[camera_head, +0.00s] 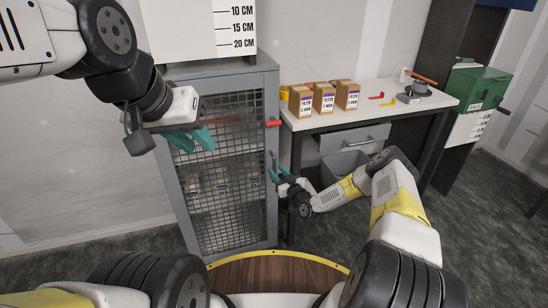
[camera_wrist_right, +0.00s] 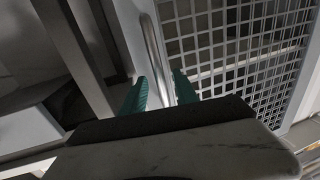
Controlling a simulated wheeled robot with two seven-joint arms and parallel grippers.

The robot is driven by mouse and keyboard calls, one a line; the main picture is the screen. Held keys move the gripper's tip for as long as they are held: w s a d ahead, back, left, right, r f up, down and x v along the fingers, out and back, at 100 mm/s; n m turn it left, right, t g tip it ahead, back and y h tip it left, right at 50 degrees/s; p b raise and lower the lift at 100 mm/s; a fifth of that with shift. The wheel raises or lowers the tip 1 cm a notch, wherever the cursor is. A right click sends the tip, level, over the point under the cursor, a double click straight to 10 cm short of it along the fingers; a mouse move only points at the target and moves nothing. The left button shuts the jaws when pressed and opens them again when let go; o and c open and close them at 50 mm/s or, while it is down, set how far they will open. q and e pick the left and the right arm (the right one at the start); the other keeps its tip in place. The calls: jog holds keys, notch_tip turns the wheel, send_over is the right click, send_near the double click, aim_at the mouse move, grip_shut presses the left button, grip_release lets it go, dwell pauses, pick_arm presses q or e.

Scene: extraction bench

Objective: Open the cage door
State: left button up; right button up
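The grey metal cage (camera_head: 267,95) stands in the middle of the head view. Its mesh door (camera_head: 218,215) looks closed, and a red latch (camera_head: 273,123) juts out at its right edge. The door's vertical metal handle (camera_wrist_right: 154,50) shows in the right wrist view. My right gripper (camera_head: 274,175) is at the handle; in its wrist view (camera_wrist_right: 160,92) the handle runs between the teal fingers, closer to the right finger, with a gap at the left one. My left gripper (camera_head: 193,139) is open and empty in front of the door's upper part.
A white-topped table (camera_head: 365,115) stands right of the cage, with several small boxes (camera_head: 324,97), coloured pieces and a device on it. A drawer (camera_head: 355,137) is below. A green box (camera_head: 478,87) is farther right. The floor left of the cage is clear.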

jog(key=shift+x, duration=1.45)
grip_shut()
dwell(0.3)
